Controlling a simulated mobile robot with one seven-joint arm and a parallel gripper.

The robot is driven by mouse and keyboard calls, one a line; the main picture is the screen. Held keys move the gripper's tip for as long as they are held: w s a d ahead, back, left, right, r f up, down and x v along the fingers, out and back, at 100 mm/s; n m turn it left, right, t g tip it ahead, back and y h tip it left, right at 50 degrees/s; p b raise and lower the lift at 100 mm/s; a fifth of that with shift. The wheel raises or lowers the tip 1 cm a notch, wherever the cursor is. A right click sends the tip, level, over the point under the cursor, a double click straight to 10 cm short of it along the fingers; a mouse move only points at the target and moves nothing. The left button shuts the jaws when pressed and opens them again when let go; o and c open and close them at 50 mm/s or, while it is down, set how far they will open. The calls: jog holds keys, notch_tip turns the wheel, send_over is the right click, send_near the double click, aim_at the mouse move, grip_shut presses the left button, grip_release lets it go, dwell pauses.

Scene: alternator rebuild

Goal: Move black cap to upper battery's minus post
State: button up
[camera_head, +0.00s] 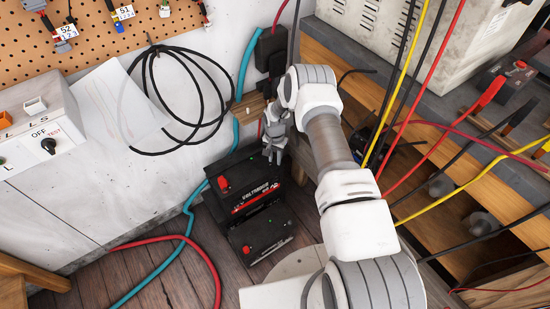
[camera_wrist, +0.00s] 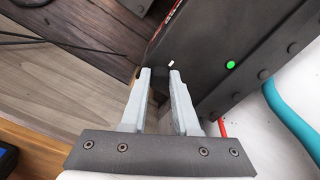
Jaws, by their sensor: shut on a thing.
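The upper battery (camera_head: 258,197) is a black box with a red cap (camera_head: 222,182) on its left post. Its top also fills much of the wrist view (camera_wrist: 205,45), with a green dot and a small white mark. My gripper (camera_head: 274,155) is at the far right end of this battery. In the wrist view my gripper's fingertips (camera_wrist: 160,72) are closed around a small dark thing, the black cap (camera_wrist: 160,77), close to the battery top. Its lower side and any post under it are hidden, so I cannot tell whether it touches one.
A lower battery (camera_head: 262,235) with a red cap (camera_head: 246,249) stands in front. A teal cable (camera_head: 182,252) and a red cable (camera_head: 205,250) run on the left. A wooden shelf (camera_head: 440,155) with hanging cables is close on the right of my arm.

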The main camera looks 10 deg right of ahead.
aim_at(275, 160)
jog(key=o, duration=1)
notch_tip(275, 160, up, 18)
jog(key=p, duration=0.5)
jog(key=shift+f, duration=0.25)
